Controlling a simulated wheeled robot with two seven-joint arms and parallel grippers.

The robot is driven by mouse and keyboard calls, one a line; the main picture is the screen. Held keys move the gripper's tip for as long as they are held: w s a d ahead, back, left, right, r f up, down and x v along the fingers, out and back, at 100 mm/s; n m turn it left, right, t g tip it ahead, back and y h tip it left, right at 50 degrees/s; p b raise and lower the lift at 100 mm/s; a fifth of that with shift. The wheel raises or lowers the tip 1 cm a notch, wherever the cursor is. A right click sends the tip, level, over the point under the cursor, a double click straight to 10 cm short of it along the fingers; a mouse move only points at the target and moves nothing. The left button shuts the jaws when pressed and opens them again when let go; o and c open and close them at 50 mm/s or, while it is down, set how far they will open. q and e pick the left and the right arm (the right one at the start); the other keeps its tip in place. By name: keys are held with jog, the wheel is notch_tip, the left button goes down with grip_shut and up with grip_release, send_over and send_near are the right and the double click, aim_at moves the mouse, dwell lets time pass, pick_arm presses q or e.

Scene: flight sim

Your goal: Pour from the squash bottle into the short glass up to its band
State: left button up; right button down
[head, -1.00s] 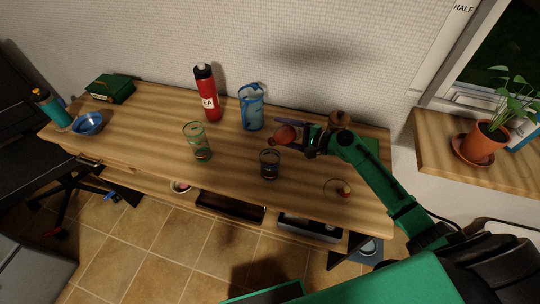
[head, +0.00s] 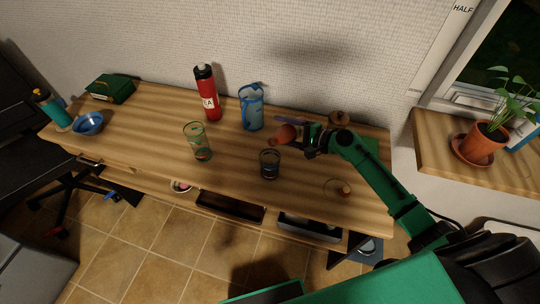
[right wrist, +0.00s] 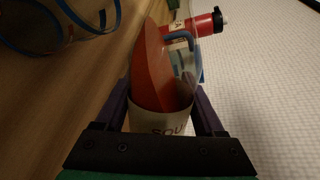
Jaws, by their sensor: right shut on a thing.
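The squash bottle (head: 285,133), orange-red with a pale label, is held by my right gripper (head: 303,136) above the table. It is tipped, with its narrow end to the left. In the right wrist view my right gripper (right wrist: 168,118) is shut around the bottle (right wrist: 160,70), on the label with "SQU" letters. The short glass (head: 269,165) stands upright on the table, just below and in front of the bottle. I see no stream between them. The glass's fill level and band are too small to tell. My left gripper is not in view.
A taller glass (head: 197,142) stands left of the short glass. A blue jug (head: 251,108) and a red flask (head: 206,92) stand behind. A round, clear item (head: 337,188) is on the right under my arm. The front of the wooden table (head: 235,177) is clear.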

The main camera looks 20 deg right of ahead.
jog(key=shift+w+d+r+n, duration=0.1)
jog(key=shift+r+n, duration=0.2)
dwell(0.7)
jog(key=shift+n+h, duration=0.4)
jog(key=shift+n, duration=0.2)
dwell(1.9)
jog(key=shift+r+n+t+p, duration=0.2)
jog(key=shift+n+t+p, duration=0.1)
jog(key=shift+p, duration=0.2)
dwell(1.2)
